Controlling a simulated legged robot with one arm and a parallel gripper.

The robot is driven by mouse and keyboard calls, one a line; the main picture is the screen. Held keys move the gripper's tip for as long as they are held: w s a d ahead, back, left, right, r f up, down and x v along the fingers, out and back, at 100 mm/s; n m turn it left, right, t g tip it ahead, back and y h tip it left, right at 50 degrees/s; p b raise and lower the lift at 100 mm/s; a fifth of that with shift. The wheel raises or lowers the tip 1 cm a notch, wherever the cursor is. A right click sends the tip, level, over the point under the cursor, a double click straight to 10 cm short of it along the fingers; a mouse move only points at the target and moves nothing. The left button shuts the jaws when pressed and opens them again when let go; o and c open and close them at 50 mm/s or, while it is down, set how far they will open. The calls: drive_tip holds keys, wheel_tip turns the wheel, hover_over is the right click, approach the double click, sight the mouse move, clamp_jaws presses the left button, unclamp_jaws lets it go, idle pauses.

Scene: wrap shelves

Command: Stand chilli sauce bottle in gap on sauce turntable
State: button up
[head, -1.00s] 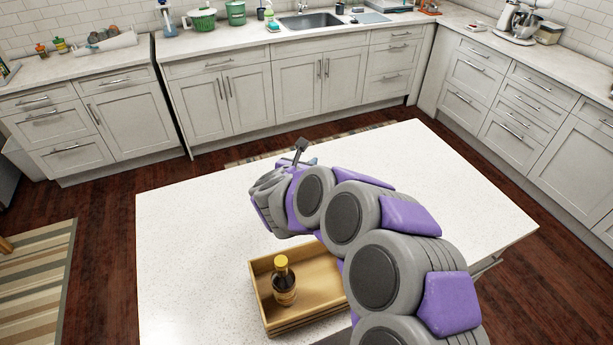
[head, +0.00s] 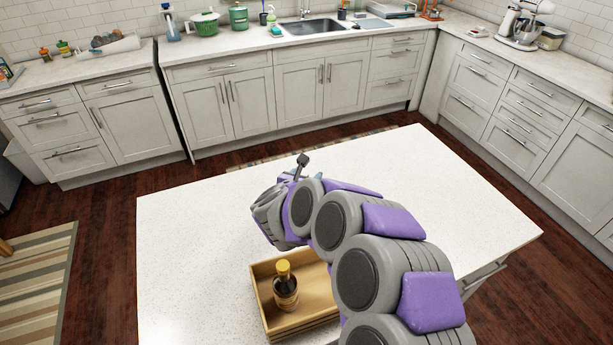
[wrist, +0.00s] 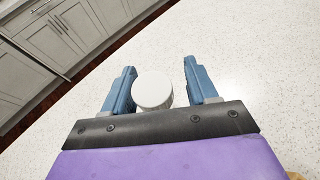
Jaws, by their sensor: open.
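My gripper (wrist: 160,66) is open, with its two blue fingers apart over the pale speckled worktop in the wrist view. A round white top (wrist: 153,90) shows between the fingers, closer to the left one; I cannot tell what it belongs to or whether a finger touches it. In the head view my arm hides most of the gripper and the white-topped thing. A dark brown bottle with a yellow cap (head: 286,291) stands upright in a wooden crate (head: 313,291); its label is too small to read. I cannot make out a sauce turntable.
The island worktop (head: 190,245) is clear left of the crate and at the far right. Beyond a strip of floor, the back counter holds a sink (head: 327,31), a green pot (head: 204,24) and several small items. A stand mixer (head: 522,27) is at the right.

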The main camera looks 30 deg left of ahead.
drive_tip(key=shift+s+a+r, duration=0.1)
drive_tip(key=shift+s, duration=0.15)
drive_tip(key=p+v, duration=0.1)
drive_tip(key=v, duration=1)
drive_tip(key=shift+s, duration=0.25)
